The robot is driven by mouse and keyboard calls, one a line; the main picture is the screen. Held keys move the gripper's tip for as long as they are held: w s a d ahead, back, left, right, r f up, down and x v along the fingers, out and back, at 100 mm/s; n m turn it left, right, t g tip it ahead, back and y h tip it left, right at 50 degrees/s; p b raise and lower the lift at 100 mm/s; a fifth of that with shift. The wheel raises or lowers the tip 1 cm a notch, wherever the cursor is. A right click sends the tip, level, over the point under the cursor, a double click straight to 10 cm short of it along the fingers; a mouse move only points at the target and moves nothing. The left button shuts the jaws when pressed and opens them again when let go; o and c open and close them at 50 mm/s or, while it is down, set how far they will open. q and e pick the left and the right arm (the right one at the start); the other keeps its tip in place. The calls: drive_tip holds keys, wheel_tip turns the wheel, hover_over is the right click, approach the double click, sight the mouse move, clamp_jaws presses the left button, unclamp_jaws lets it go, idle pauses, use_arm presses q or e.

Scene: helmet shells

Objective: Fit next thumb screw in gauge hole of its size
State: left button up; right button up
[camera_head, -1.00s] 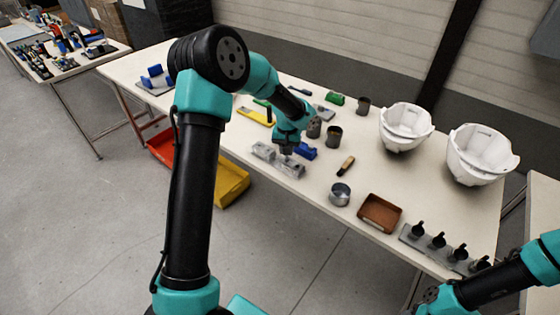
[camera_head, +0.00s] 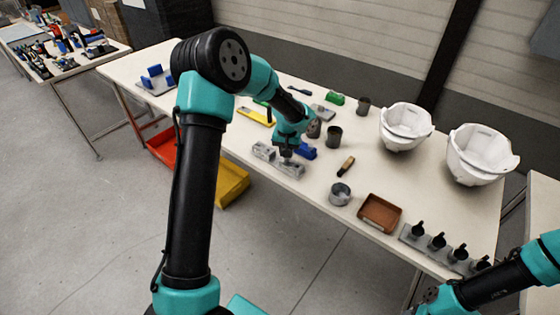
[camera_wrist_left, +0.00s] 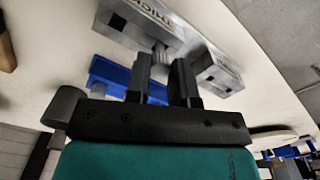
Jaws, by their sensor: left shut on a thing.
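My left gripper (camera_wrist_left: 160,82) is shut on a small grey ridged piece, seemingly the thumb screw (camera_wrist_left: 160,52). In the head view this gripper (camera_head: 287,156) is low over the grey metal gauge. One gauge block with engraved letters (camera_wrist_left: 140,22) lies left of the fingertips in the wrist view, and another block (camera_wrist_left: 218,72) lies right of them. The gauge (camera_head: 291,169) also shows on the table in the head view. The screw's lower end and any hole under it are hidden, so I cannot tell whether it is inside. My right gripper (camera_head: 428,301) is at the bottom right, its jaws unclear.
A blue block (camera_head: 307,152) stands close behind the gauge and shows in the wrist view. A metal cup (camera_head: 340,194), a brown tray (camera_head: 380,213), a holder with black knobs (camera_head: 412,235) and white helmet shells (camera_head: 405,128) are to the right.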

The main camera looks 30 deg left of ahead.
use_arm(q)
drive_tip(key=shift+f, duration=0.85)
idle(0.7)
drive_tip(key=o, duration=0.9)
drive_tip(key=shift+o, duration=0.2)
drive_tip(key=shift+r, duration=0.15)
wheel_tip(320, 180, up, 17)
idle(1.0)
